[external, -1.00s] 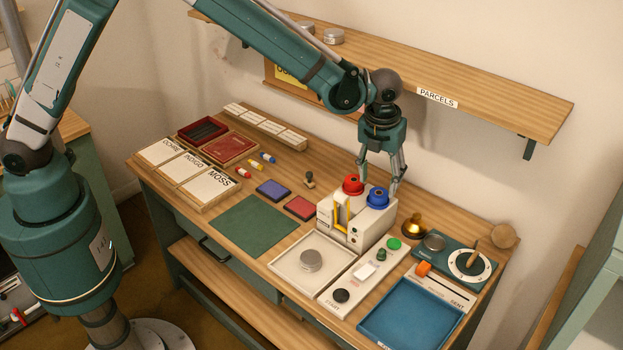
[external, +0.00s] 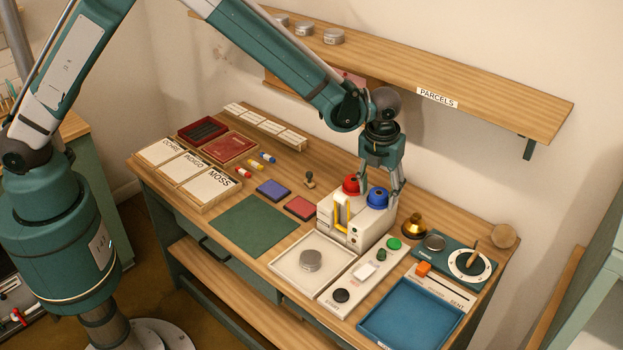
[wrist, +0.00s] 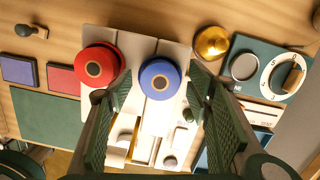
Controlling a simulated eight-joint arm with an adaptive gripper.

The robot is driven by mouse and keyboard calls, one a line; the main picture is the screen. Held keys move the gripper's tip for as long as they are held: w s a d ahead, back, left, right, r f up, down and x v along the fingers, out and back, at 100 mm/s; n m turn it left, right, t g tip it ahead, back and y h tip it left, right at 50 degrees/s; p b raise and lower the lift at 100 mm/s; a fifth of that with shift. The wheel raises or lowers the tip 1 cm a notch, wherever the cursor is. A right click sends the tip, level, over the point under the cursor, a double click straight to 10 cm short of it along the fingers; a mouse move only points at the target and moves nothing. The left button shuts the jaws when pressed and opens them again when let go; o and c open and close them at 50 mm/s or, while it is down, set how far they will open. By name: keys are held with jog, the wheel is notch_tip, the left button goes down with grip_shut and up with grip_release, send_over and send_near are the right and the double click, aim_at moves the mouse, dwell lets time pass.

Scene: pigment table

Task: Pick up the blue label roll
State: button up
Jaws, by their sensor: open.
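The blue label roll (external: 377,197) sits on top of the white dispenser (external: 350,236), to the right of a red roll (external: 351,185). In the wrist view the blue roll (wrist: 160,79) lies between my open fingers, nearer their far ends. My gripper (external: 380,183) is open and points down just above the rolls. In the wrist view the left finger of my gripper (wrist: 158,88) is close to the red roll (wrist: 98,68), and the right finger is to the right of the blue roll. I cannot tell whether either finger touches a roll.
A brass-coloured knob (external: 414,226) stands right of the dispenser. A white tray (external: 282,266), a control panel (external: 342,296) and a blue tray (external: 376,327) lie in front. The parcels shelf (external: 480,92) runs along the wall behind my arm.

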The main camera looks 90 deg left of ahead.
aim_at(379, 193)
dwell(0.3)
jog(key=c, duration=1)
jog(key=shift+r, duration=0.15)
jog(key=shift+r, duration=4.85)
